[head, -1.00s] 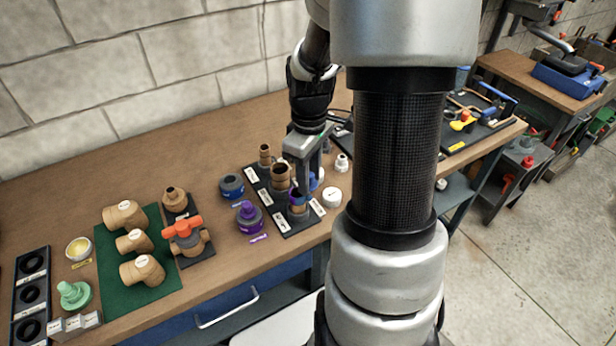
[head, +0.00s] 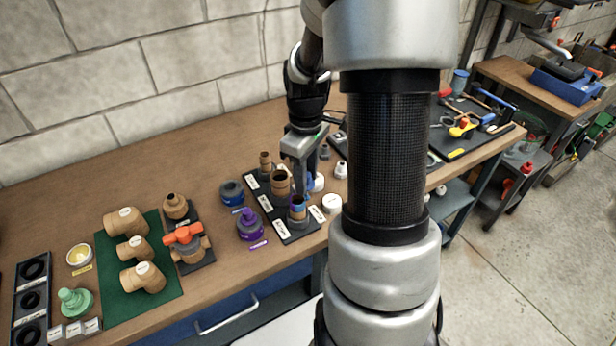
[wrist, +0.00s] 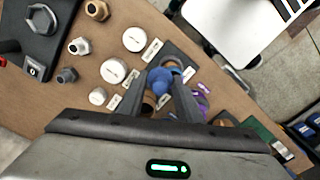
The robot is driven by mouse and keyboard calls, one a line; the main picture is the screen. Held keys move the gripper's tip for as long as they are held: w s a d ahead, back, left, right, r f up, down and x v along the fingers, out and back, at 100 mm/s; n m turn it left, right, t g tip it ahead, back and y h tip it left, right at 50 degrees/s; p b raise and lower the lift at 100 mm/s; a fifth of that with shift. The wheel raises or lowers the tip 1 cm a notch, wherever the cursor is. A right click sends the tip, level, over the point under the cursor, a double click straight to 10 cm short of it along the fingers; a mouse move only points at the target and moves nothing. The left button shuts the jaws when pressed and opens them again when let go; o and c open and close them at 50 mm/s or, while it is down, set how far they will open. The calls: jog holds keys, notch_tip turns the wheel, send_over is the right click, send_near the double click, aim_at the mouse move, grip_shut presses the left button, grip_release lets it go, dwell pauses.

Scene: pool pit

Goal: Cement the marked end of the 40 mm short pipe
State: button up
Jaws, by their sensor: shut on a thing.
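My gripper (head: 304,188) is over the black pipe stand, its fingers pointing down. In the wrist view it is shut on a blue dauber cap (wrist: 159,81). A short tan pipe (head: 297,212) stands upright at the stand's front, with a purple and blue band at its top end. The blue piece in my gripper is at this top end; I cannot tell whether they touch. A dark blue tin (head: 231,193) and a purple tin (head: 249,226) stand left of the stand (head: 299,235).
Two other tan pipes (head: 281,183) stand behind in the stand. White caps (head: 332,203) lie to its right. A green mat (head: 150,292) with tan fittings, an orange-handled valve (head: 185,240) and a yellow-filled cup (head: 79,253) are at left. A tool mat (head: 470,125) is at right.

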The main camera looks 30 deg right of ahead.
jog(key=shift+w+a, duration=0.1)
jog(key=shift+w, duration=0.25)
jog(key=shift+w+a, duration=0.1)
jog(key=shift+w, duration=0.1)
jog(key=shift+w+a, duration=0.1)
jog(key=shift+w, duration=0.05)
jog(key=shift+w+a, duration=0.4)
jog(key=shift+a, duration=0.1)
jog(key=shift+a, duration=0.1)
jog(key=shift+w+a, duration=0.1)
jog(key=shift+a, duration=0.55)
